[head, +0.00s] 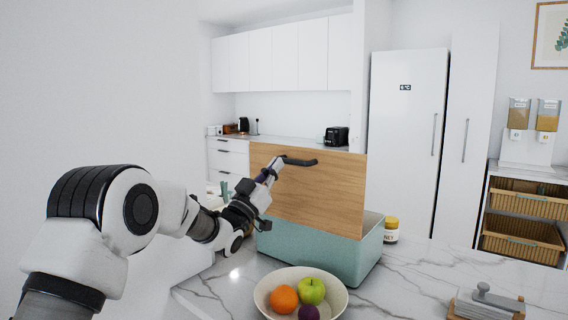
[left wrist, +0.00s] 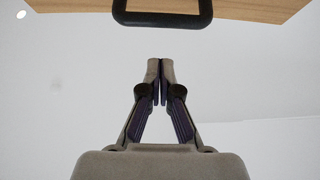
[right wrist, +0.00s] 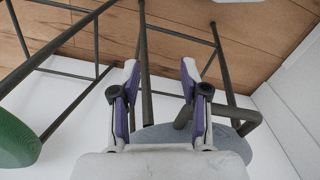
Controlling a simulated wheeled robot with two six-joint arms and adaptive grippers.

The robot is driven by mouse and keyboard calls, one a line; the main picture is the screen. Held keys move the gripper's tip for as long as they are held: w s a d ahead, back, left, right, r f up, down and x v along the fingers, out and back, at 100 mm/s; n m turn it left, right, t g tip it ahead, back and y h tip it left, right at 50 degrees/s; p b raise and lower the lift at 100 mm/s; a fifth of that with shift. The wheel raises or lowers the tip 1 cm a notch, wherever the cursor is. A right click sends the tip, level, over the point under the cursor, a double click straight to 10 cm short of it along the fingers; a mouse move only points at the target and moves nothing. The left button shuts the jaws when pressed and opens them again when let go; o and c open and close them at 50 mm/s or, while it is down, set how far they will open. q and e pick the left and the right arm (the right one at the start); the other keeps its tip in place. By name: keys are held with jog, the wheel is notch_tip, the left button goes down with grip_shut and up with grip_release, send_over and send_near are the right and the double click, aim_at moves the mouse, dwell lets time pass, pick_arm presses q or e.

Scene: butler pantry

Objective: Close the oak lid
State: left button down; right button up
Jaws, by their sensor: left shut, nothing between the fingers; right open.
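The oak lid (head: 325,195) stands raised, nearly upright, on the teal box (head: 310,252) on the marble counter. A dark bar handle (head: 300,161) is near its top edge; the handle (left wrist: 162,18) and a strip of the lid (left wrist: 255,8) also show in the left wrist view. My left gripper (head: 277,165) is at the lid's upper left, close to the handle's left end. Its fingers (left wrist: 160,68) are shut and empty, with a gap to the handle in the wrist view. My right gripper (right wrist: 160,75) is open and empty, away from the box, outside the head view.
A fruit bowl (head: 262,299) stands in front of the box. A jar with a yellow lid (head: 391,231) is at the box's right. A grey press-like item (head: 485,300) lies at the front right. Stools with green (right wrist: 15,142) and grey-blue (right wrist: 225,140) seats are by my right gripper.

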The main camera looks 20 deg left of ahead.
pick_arm(q)
jog(key=w, duration=0.2)
jog(key=w+d, duration=0.1)
jog(key=shift+w+d+f+p, duration=0.1)
jog(key=shift+w+f+p, duration=0.05)
jog(key=shift+f+p, duration=0.25)
